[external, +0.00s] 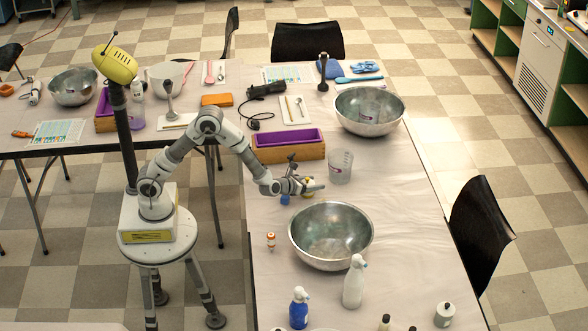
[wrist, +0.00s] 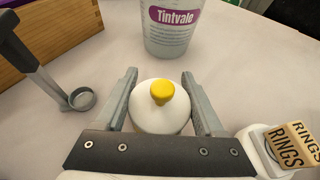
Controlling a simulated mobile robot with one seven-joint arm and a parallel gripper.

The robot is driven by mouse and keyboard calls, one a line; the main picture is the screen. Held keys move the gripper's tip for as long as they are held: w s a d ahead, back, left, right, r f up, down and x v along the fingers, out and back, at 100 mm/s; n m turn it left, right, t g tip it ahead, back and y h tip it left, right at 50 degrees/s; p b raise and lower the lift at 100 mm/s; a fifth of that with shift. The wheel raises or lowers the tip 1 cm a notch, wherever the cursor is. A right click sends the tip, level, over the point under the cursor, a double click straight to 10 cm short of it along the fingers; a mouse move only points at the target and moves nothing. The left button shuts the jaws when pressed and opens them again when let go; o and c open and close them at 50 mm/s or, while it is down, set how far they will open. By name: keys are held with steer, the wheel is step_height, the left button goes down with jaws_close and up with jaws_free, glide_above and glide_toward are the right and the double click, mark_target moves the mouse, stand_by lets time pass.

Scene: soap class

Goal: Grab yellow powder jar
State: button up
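A white jar with a round yellow knob on top (wrist: 162,112) stands on the table in the wrist view. I take it to be the yellow powder jar; a bit of yellow shows beside my gripper in the external view (external: 308,181). My gripper (wrist: 160,76) has one finger on each side of the jar, the fingers spread and reaching past it. Narrow gaps seem to show, and I cannot tell whether either finger touches it. In the external view my gripper (external: 312,185) is low over the table, hiding most of the jar.
A clear Tintvale beaker (wrist: 172,27) stands just ahead. A wooden box (wrist: 50,32) and a dark-handled tool with a round cup (wrist: 82,98) are left. A large metal bowl (external: 331,236) sits nearby.

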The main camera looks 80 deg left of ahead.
jaws_close()
steer(key=shift+r, duration=0.15)
